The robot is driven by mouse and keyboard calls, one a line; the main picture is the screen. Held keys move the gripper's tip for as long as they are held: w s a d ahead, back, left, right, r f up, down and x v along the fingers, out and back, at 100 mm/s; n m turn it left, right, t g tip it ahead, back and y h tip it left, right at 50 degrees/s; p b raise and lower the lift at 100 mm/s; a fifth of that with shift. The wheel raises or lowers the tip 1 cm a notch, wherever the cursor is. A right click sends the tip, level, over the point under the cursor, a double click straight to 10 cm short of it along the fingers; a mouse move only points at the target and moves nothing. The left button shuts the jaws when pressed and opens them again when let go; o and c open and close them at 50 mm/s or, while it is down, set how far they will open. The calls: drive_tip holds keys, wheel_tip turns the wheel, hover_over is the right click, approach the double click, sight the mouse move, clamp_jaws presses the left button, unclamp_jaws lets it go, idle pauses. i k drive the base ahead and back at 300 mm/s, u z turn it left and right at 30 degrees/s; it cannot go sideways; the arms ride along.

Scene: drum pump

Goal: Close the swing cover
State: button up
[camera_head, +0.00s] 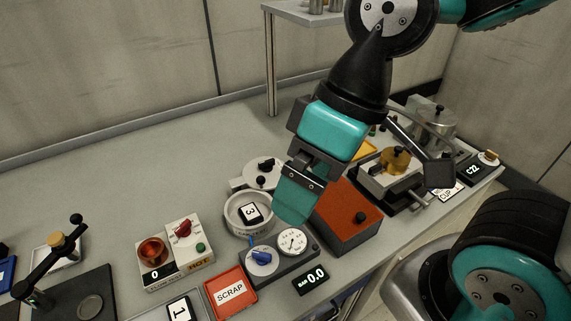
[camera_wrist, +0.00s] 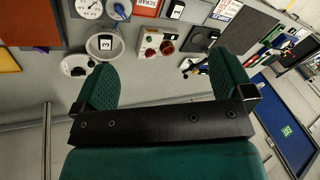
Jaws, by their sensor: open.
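The swing cover (camera_head: 258,178), a pale round lid with black knobs, stands swung aside behind the round white chamber (camera_head: 236,226). The chamber's mouth is uncovered, and a tile marked 3 (camera_head: 250,212) lies inside it. In the wrist view the cover (camera_wrist: 72,68) sits beside the chamber (camera_wrist: 94,53) at the upper left. My gripper (camera_head: 294,205) is in front of the chamber's right side in the head view and seems to be above the bench. In the wrist view its two green fingers (camera_wrist: 164,78) are wide apart with nothing between them.
An orange-topped box (camera_head: 348,213) stands right of the chamber. A gauge (camera_head: 292,242) and blue knob (camera_head: 261,257) are in front. A hot plate unit (camera_head: 174,253) and red scrap tray (camera_head: 230,292) lie left and front. The bench behind the cover is clear.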

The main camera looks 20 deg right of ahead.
sight(255, 178)
drive_tip(key=k, duration=0.5)
drive_tip(key=z, duration=0.8)
drive_tip(key=i, duration=0.7)
drive_tip(key=u, duration=1)
